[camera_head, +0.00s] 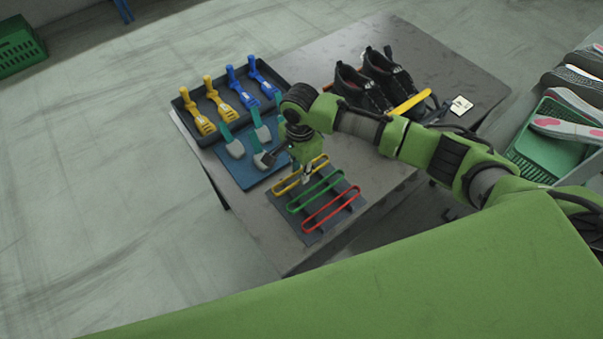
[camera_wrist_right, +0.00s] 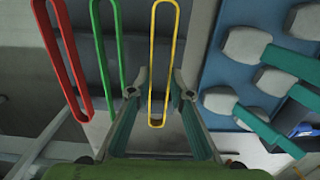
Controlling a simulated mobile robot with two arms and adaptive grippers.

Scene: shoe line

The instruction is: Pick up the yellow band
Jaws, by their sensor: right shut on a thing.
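The yellow band (camera_head: 284,187) is a long thin loop on the dark holder at the front of the table. My right gripper (camera_head: 306,178) is over its middle in the head view. My left gripper is not in view.
The green band (camera_head: 303,202) and red band (camera_head: 312,219) lie beside the yellow one on the holder (camera_head: 309,239). A blue mat (camera_head: 240,174) with brushes and a black tray (camera_head: 194,136) with yellow and blue tools are to the left. Black shoes (camera_head: 361,91) stand behind.

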